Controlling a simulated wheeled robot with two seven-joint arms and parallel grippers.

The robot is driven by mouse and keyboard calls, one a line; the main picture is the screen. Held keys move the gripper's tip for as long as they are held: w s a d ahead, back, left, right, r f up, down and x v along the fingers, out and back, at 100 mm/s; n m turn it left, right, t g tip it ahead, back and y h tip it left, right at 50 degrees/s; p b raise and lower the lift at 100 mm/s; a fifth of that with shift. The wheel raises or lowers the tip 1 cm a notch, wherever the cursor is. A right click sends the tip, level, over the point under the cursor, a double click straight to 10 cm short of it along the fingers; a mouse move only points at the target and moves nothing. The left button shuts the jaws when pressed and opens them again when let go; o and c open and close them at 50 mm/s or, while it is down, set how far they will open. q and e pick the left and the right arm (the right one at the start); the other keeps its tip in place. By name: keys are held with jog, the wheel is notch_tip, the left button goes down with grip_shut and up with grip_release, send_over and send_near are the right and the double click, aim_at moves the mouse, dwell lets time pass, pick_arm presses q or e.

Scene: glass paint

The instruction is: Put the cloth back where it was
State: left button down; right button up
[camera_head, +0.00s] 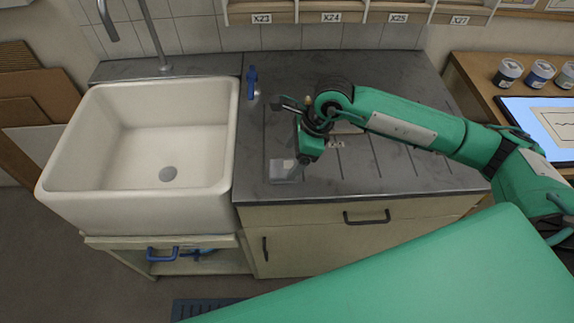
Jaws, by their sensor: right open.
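I cannot clearly make out the cloth. A small pale grey, partly see-through flat piece (286,171) with a whitish patch lies on the dark worktop (400,170), just right of the sink. I cannot tell whether it is the cloth. My right gripper (284,103) is over the worktop, beyond the pale piece and apart from it in the picture. It is open, and I see nothing held in it. My right wrist hides part of the worktop. My left gripper is not in view.
A white sink (105,150) with a tap (158,45) is at the left. A blue-handled item (252,80) stands behind my gripper. Paint jars (508,72) and a lit panel (535,118) are on the right table. The worktop's front right is clear.

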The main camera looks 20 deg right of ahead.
jog(key=b+v, duration=0.1)
jog(key=v, duration=0.6)
jog(key=shift+r, duration=0.25)
jog(key=shift+s+d, duration=0.1)
jog(key=shift+d, duration=0.05)
